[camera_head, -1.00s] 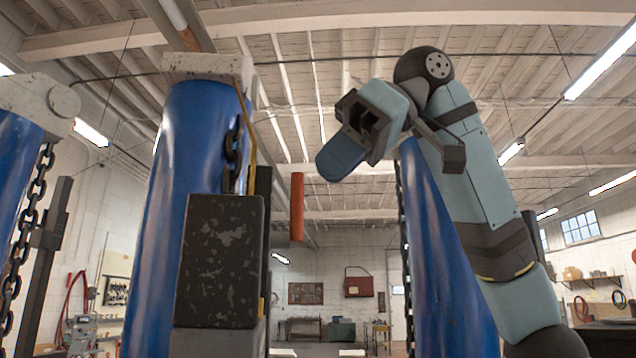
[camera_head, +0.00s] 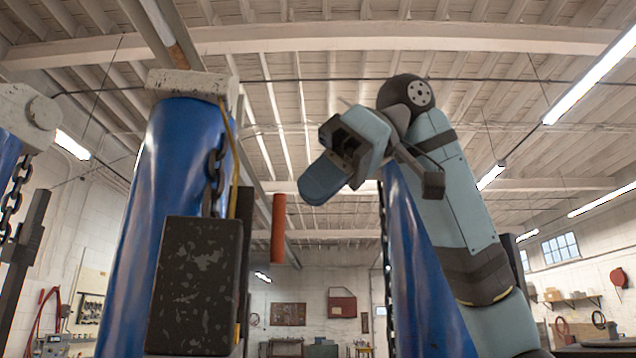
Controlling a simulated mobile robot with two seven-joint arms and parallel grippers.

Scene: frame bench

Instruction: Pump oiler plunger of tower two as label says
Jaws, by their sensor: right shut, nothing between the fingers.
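Several blue towers stand in the head view. The nearest blue tower (camera_head: 150,190) rises left of centre with a pale cap, a chain (camera_head: 217,170) and a dark speckled block (camera_head: 196,285) on its front. Another blue tower (camera_head: 415,260) stands right of centre, partly behind my right arm. No oiler plunger or readable label can be made out, and I cannot tell which tower is number two. My right gripper (camera_head: 322,178) is raised in the air between these two towers, shut and empty, touching nothing. My left gripper is not in view.
An orange-red cylinder (camera_head: 278,228) stands upright just right of the nearest tower. Part of a further blue tower with a chain (camera_head: 14,195) is at the left edge. A back wall with a red cabinet (camera_head: 342,306) lies far behind. Open air separates the two main towers.

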